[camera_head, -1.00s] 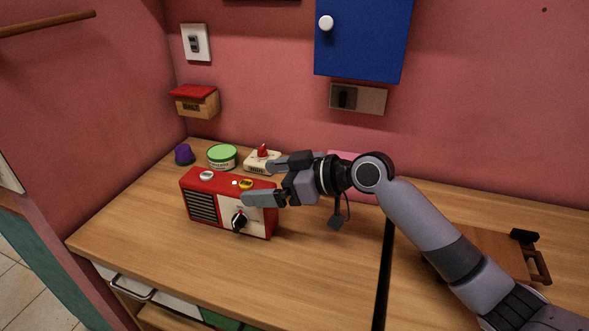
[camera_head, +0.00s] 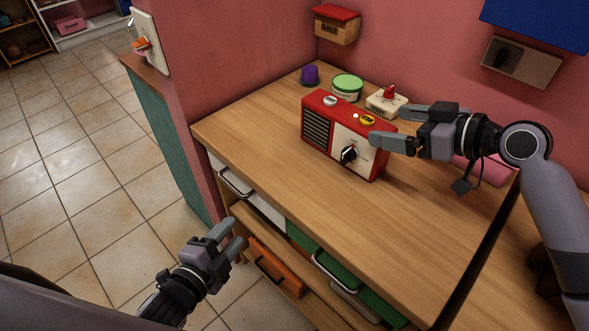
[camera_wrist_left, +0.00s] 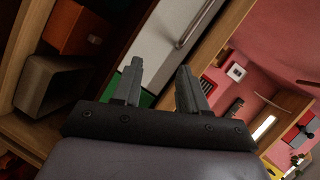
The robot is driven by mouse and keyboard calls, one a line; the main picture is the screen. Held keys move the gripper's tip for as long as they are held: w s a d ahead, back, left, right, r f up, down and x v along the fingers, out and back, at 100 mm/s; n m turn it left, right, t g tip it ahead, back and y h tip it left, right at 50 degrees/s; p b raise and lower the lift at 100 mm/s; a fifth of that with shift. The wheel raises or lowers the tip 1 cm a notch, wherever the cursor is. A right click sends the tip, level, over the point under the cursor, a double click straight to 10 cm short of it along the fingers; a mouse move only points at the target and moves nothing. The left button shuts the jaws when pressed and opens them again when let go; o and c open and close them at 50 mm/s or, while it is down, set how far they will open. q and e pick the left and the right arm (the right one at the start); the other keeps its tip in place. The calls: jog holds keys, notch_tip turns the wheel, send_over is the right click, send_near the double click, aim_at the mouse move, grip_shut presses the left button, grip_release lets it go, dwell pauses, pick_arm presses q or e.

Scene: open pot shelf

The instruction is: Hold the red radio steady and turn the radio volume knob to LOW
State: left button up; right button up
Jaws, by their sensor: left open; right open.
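The red radio (camera_head: 341,129) stands upright on the wooden counter, with a dark speaker grille on its left and a pale panel on its right. Its black volume knob (camera_head: 348,154) is on the pale panel; its setting is too small to read. My right gripper (camera_head: 390,126) is open at the radio's right end, with one finger in front of the panel's upper edge and the other behind. I cannot tell whether it touches. My left gripper (camera_head: 232,236) is open and empty, low in front of the counter's drawers. Its fingers also show in the left wrist view (camera_wrist_left: 158,80).
Behind the radio stand a purple cup (camera_head: 310,74), a green-lidded tin (camera_head: 347,86) and a cream item with a red top (camera_head: 387,100). The wooden counter (camera_head: 270,131) is clear left of and in front of the radio. Drawer handles (camera_head: 235,184) jut out below.

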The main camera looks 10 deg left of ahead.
aim_at(374, 123)
pick_arm(q)
jog(key=w+d+r+n+h, duration=0.2)
jog(key=d+r+n+h, duration=0.1)
jog(key=n, duration=0.7)
jog(key=w+d+r+n+g+h, duration=0.1)
jog(key=w+d+r+n+h, duration=0.2)
jog(key=r+n, duration=0.3)
jog(key=w+d+r+n+h, duration=0.3)
jog(key=d+r+n+h, duration=0.1)
jog(key=n, duration=0.9)
jog(key=shift+r+n+g+h, duration=0.25)
jog(key=shift+n+g+h, duration=0.05)
jog(key=shift+n+g, duration=0.1)
jog(key=m, duration=0.2)
jog(key=d+m+g, duration=0.1)
jog(key=m, duration=0.1)
jog(key=m+g, duration=0.1)
jog(key=m, duration=0.2)
jog(key=shift+w+d+f, duration=0.3)
jog(key=shift+w+f, duration=0.05)
jog(key=shift+m, duration=0.3)
pick_arm(e)
jog(key=shift+a, duration=0.1)
pick_arm(q)
jog(key=shift+f, duration=0.1)
pick_arm(e)
jog(key=shift+w+a+f, duration=0.15)
jog(key=shift+w+a, duration=0.05)
jog(key=shift+a, duration=0.05)
jog(key=shift+x, duration=3.15)
